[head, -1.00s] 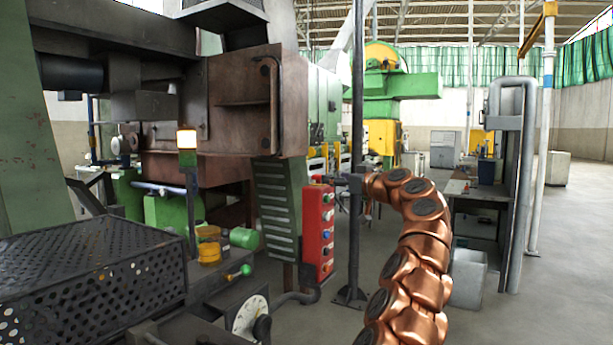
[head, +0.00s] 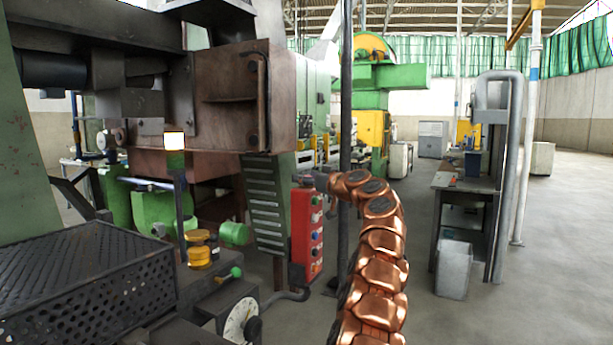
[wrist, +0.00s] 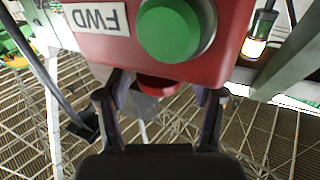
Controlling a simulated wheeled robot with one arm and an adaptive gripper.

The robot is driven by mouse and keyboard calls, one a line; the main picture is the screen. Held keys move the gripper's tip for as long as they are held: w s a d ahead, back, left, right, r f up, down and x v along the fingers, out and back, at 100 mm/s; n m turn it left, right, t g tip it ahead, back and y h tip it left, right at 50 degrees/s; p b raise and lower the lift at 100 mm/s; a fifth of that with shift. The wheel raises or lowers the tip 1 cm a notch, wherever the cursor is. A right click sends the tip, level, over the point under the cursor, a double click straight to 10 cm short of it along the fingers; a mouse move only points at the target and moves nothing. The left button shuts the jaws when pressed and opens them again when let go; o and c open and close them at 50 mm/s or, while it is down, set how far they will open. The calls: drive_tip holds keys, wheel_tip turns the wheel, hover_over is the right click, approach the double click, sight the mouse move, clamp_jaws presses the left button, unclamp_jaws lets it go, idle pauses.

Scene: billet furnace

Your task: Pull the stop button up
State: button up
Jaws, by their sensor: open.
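A red control box (head: 307,232) with a column of coloured buttons stands left of a dark post in the head view. The wrist view shows it upside down and close, with an "FWD" label (wrist: 97,18) and a green button (wrist: 170,28). The red stop button (wrist: 163,85) projects from the box's top end, partly seen. My gripper (wrist: 163,93) is open, with one finger on each side of the stop button. Contact cannot be told. In the head view my gripper (head: 320,181) is small and dark beside the box top.
A dark post (head: 345,130) stands right behind the box, close to my arm. A perforated dark cover (head: 90,275) and a dial (head: 241,320) are at the lower left. A workbench (head: 465,185) stands at the right.

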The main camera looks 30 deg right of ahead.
clamp_jaws()
idle(0.7)
